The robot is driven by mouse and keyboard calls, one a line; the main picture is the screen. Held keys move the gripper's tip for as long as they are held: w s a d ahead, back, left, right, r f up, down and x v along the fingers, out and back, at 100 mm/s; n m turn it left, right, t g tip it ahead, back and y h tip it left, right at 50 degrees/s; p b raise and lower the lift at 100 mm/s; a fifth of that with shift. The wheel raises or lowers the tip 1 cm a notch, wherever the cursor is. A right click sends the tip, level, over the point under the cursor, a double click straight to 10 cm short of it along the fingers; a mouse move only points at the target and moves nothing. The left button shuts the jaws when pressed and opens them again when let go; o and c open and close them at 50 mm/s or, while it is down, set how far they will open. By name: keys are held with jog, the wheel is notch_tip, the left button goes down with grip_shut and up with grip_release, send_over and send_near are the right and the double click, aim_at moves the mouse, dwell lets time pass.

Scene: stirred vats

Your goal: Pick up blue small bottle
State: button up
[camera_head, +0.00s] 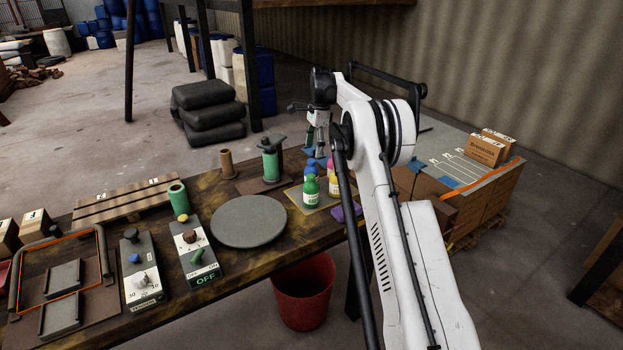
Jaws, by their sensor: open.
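The blue small bottle (310,172) stands upright on a tan mat (300,200) near the right end of the table. It is partly hidden behind a green bottle (311,194). A yellow bottle (334,186) stands to the right, with a further reddish top behind it. My gripper (319,152) points down, open, just above and behind the bottles in the picture. Whether its fingers are directly over the blue bottle I cannot tell. My white arm covers the area to the right.
A green cylinder on a stand (270,165) is close to the left of the bottles. A grey round plate (249,221) and control boxes (198,252) lie further left. A purple piece (345,212) lies by the mat. A red bin (304,292) stands below the table.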

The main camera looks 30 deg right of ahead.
aim_at(311, 171)
jog(key=f, duration=0.7)
jog(key=a+f+b, duration=0.1)
jog(key=f, duration=0.2)
jog(key=shift+w+a+f, duration=0.1)
jog(key=shift+w+f, duration=0.15)
jog(key=c, duration=1.5)
